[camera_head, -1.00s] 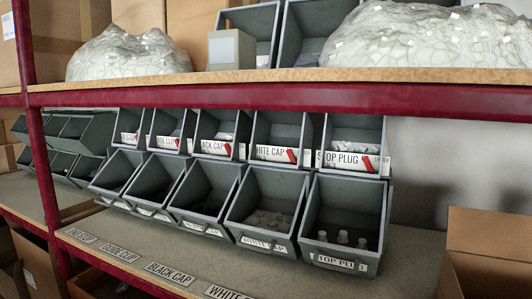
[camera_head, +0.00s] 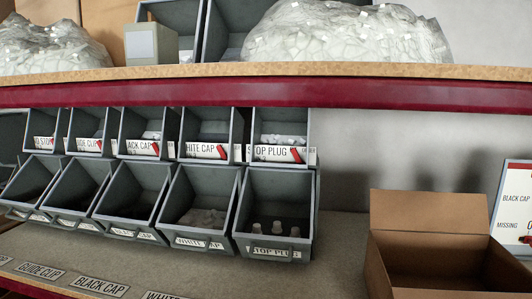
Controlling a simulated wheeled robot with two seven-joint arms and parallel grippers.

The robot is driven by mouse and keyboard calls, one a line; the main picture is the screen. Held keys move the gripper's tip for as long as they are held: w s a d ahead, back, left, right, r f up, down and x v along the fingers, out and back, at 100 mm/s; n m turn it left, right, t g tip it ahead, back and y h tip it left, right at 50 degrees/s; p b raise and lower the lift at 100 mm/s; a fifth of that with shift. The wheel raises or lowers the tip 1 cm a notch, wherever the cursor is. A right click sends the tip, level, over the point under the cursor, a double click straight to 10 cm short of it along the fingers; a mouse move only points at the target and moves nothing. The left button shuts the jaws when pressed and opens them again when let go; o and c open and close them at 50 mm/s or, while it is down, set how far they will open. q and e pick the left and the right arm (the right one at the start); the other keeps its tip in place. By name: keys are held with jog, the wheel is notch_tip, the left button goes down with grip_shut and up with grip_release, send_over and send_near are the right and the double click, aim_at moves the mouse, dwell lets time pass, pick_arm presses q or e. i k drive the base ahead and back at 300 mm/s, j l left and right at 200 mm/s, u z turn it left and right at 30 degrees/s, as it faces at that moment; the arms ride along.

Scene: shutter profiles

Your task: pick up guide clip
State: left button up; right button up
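The guide clip bin in the upper row (camera_head: 88,134), labelled "...DE CLIP" with a red mark, is second from the left of the five bins in the middle. A lower bin (camera_head: 72,196) stands below it; its inside is dark and I cannot make out clips in it. A flat "GUIDE CLIP" label (camera_head: 41,271) lies on the shelf in front. No single guide clip can be told apart. Neither of my grippers is in view.
A red-edged upper shelf (camera_head: 300,93) runs above the bins and carries clear bags of parts (camera_head: 345,38). White caps (camera_head: 203,218) and stop plugs (camera_head: 277,227) lie in lower bins. An open cardboard box (camera_head: 430,215) and a sign (camera_head: 515,205) stand at right.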

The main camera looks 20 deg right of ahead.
aim_at(78, 205)
jog(key=i+j, duration=0.1)
jog(key=j, duration=0.4)
jog(key=i+j, duration=0.1)
jog(key=j, duration=0.35)
jog(key=i+j, duration=0.1)
jog(key=j, duration=0.4)
jog(key=i+l+z, duration=0.1)
jog(key=z, duration=0.25)
